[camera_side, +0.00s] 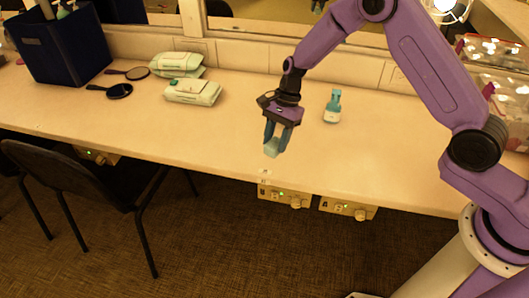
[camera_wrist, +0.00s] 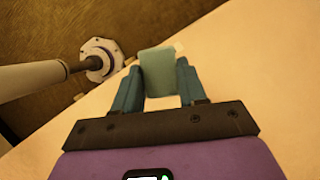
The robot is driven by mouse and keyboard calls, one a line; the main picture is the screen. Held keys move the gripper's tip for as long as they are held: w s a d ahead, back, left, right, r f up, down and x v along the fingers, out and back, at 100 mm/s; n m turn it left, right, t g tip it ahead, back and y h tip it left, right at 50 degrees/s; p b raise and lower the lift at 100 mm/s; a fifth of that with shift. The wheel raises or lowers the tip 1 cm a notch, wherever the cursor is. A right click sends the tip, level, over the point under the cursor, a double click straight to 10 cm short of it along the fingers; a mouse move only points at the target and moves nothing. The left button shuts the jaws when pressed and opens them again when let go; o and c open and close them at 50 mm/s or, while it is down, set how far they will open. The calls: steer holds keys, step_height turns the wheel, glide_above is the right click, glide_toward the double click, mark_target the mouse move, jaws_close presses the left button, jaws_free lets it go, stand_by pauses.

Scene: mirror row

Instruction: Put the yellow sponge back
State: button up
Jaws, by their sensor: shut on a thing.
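My gripper (camera_side: 276,142) is over the counter near its front edge, fingers pointing down. It is shut on a pale grey-green block (camera_side: 271,149), which sticks out past the fingertips. The block also shows in the wrist view (camera_wrist: 158,72), between the two teal fingers. It looks green rather than yellow, and I cannot tell whether it is a sponge. I see no clearly yellow sponge in either view.
A clear container (camera_side: 500,85) is at right. A chair (camera_side: 95,190) stands in front.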

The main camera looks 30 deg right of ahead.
steer(key=w+f, duration=0.1)
steer(key=f, duration=0.1)
steer(key=w+a+f, duration=0.1)
steer(key=w+f, duration=0.1)
steer(key=shift+w+a+f, duration=0.15)
steer(key=shift+w+f, duration=0.15)
steer(key=shift+f, duration=0.05)
steer(key=shift+w+f, duration=0.1)
steer(key=shift+f, duration=1.6)
steer(key=shift+f, duration=0.1)
steer(key=o, duration=0.9)
steer(key=shift+o, duration=0.2)
steer(key=v, duration=1.2)
